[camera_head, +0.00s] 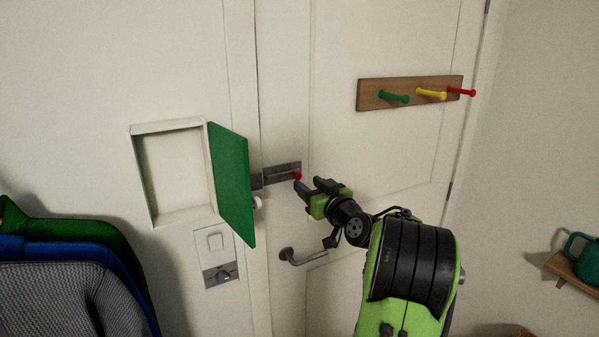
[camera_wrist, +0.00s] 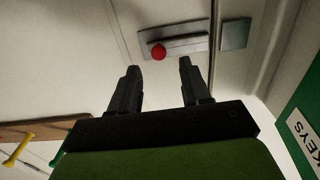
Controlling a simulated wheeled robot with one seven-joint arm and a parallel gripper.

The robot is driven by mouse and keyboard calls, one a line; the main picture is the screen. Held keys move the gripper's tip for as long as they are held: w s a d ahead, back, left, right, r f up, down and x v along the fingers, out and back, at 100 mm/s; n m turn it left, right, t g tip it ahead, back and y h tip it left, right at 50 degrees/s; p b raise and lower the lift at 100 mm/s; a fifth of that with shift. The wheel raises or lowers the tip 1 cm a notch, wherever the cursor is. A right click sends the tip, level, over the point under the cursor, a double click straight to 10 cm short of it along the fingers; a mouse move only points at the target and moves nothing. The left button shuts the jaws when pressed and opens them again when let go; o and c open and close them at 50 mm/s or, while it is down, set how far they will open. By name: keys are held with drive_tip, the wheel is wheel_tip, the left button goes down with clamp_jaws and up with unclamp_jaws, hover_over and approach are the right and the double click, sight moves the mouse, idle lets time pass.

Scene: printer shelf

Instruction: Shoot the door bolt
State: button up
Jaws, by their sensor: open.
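The door bolt (camera_head: 282,172) is a dark metal plate with a bar, fixed on the white door (camera_head: 330,130). Its red knob (camera_head: 297,176) sits near the bolt's right end in the head view. In the wrist view the bolt (camera_wrist: 187,45) lies beyond the fingertips, with the red knob (camera_wrist: 158,52) nearer the left finger. A separate metal keeper plate (camera_wrist: 236,34) is on the frame beside it, with a gap between. My gripper (camera_head: 307,185) is open and empty, close to the knob; I cannot see any contact. It also shows in the wrist view (camera_wrist: 159,65).
An open green key cabinet door (camera_head: 232,183) sticks out left of the bolt. A door handle (camera_head: 300,257) is below my gripper. A peg rack (camera_head: 410,93) is at upper right, coats (camera_head: 70,280) hang at lower left, and a small shelf (camera_head: 572,272) is at right.

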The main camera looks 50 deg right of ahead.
sight(299, 176)
drive_tip(key=p+x, duration=0.1)
drive_tip(key=x, duration=0.3)
drive_tip(key=shift+w+d, duration=0.15)
drive_tip(key=shift+w, duration=0.2)
drive_tip(key=shift+s, duration=0.15)
drive_tip(key=shift+c, duration=0.5)
clamp_jaws()
